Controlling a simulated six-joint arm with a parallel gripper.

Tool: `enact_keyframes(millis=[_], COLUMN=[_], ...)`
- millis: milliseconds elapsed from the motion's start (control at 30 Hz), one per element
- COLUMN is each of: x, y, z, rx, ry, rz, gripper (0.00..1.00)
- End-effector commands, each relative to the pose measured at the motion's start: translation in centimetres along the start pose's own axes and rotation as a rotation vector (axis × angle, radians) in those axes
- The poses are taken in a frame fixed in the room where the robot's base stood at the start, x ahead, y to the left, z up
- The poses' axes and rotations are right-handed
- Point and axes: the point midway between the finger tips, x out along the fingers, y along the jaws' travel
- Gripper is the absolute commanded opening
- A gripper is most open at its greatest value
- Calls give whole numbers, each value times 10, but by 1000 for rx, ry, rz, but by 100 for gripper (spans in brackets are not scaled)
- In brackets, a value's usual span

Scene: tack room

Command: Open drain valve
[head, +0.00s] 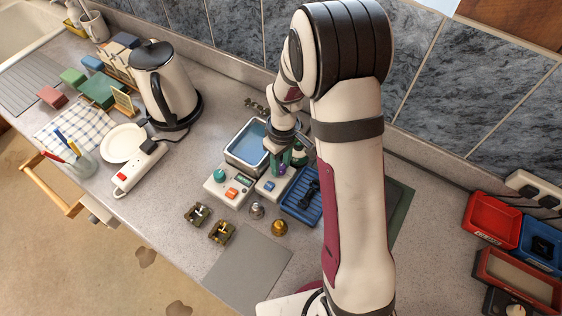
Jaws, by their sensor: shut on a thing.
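A grey basin (231,157) with blue liquid stands in the middle of the counter. My gripper (283,165) points down just right of the basin's front corner, with dark green parts at its end. It is shut on what looks like a small purple part (283,170) above a pale box (267,191) with a small display. My arm and gripper hide much of this spot, so the exact grip is unclear. A second pale box (229,187) has a teal knob and an orange button. I cannot tell for sure which part is the drain valve.
A blue tray (297,211) with dark items lies right of the boxes. Small brass and metal parts (221,232) and a grey mat (246,269) lie in front. A kettle (166,87) and power strip (138,168) stand left. Red and blue trays (491,219) lie far right.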

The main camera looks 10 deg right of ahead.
Motion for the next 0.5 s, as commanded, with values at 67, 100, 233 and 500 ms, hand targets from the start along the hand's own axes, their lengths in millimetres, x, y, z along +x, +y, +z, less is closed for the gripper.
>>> enact_keyframes(millis=[67, 100, 233, 500], x=[0, 0, 0, 0], y=[0, 0, -1, -1], z=[0, 0, 1, 1], rx=[38, 64, 166, 421], ry=[0, 1, 4, 16], rz=[-1, -1, -2, -1], gripper=[0, 0, 0, 0])
